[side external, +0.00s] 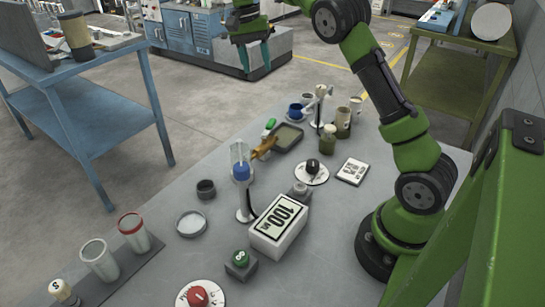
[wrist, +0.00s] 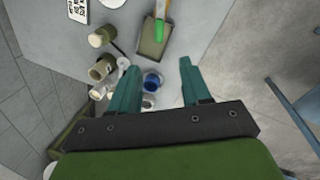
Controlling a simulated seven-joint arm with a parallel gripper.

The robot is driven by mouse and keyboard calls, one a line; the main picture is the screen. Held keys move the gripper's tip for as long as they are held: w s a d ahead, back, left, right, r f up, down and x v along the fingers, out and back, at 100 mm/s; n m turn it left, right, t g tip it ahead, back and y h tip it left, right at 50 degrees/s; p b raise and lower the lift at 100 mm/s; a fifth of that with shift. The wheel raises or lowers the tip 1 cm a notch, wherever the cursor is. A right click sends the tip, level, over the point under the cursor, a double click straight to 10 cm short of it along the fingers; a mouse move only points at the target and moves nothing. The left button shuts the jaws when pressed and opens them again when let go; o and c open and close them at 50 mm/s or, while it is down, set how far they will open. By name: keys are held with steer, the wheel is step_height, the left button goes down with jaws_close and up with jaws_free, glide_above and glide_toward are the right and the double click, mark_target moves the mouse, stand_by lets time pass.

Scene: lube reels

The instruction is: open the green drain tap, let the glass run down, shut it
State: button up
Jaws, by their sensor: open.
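The glass (side external: 239,153) is a clear upright tube with a blue part at its lower end, on a stand on the grey table. A brass-brown tap body (side external: 264,147) sticks out beside it, with a green handle (side external: 271,123) at its far end. In the wrist view the green handle (wrist: 159,29) shows at the top, by a shallow dark tray (wrist: 153,50). My gripper (side external: 257,70) is open and empty, high above and beyond the table's far edge. Its teal fingers also show in the wrist view (wrist: 159,68), apart. The glass is out of the wrist view.
Several cups and jars stand at the far end, with a blue cup (side external: 295,110). A blue side table (side external: 90,88) stands left.

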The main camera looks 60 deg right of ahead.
mark_target(270, 122)
steer(key=s+f+m, duration=0.1)
steer(key=f, duration=0.4)
steer(key=s+f+m, duration=0.1)
steer(key=f, duration=0.5)
steer(key=s+d+f, duration=0.1)
steer(key=f, duration=0.4)
steer(key=shift+s+f+m, duration=0.15)
steer(key=shift+f+m, duration=0.25)
jaws_close()
